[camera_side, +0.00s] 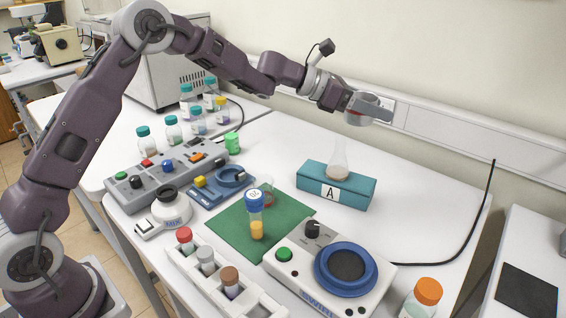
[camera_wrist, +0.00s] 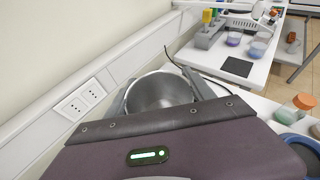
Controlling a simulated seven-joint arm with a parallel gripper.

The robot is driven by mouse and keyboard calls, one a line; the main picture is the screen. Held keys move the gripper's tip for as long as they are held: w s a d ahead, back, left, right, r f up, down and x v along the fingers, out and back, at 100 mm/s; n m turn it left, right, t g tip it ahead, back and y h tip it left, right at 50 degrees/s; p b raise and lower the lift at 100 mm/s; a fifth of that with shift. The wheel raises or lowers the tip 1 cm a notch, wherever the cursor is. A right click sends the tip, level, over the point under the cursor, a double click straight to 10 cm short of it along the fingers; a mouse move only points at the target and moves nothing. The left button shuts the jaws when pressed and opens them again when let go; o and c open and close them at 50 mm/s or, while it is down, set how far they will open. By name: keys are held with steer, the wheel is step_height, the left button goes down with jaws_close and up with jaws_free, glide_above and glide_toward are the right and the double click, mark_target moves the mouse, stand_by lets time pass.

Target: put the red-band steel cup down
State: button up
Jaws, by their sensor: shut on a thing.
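My gripper (camera_side: 372,112) is held high near the back wall, over the right part of the table. It is shut on the red-band steel cup (camera_side: 362,104), a grey metal cup with a bit of red showing low on its side. The cup is in the air, well above the teal block (camera_side: 352,192). In the wrist view the cup (camera_wrist: 158,91) sits between the two fingers and its open mouth shows. Its red band is hidden there.
A flask (camera_side: 338,165) stands on the teal block marked A. A green mat (camera_side: 226,222) holds a blue-capped vial (camera_side: 255,215) and a small glass beaker. A device with a blue ring (camera_side: 318,268) stands in front. White table right of the block is clear.

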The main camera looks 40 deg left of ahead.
steer(key=w+a+n+t+y, duration=0.1)
steer(key=w+a+n+y, duration=0.1)
steer(key=a, duration=1.2)
steer(key=n+t, duration=0.1)
glide_above(293, 160)
steer(key=shift+y, duration=0.3)
step_height(293, 160, down, 22)
steer(key=shift+s+r, duration=0.1)
steer(key=shift+r, duration=0.1)
steer(key=o, duration=1.4)
steer(key=shift+f, duration=0.15)
steer(key=shift+o, duration=0.2)
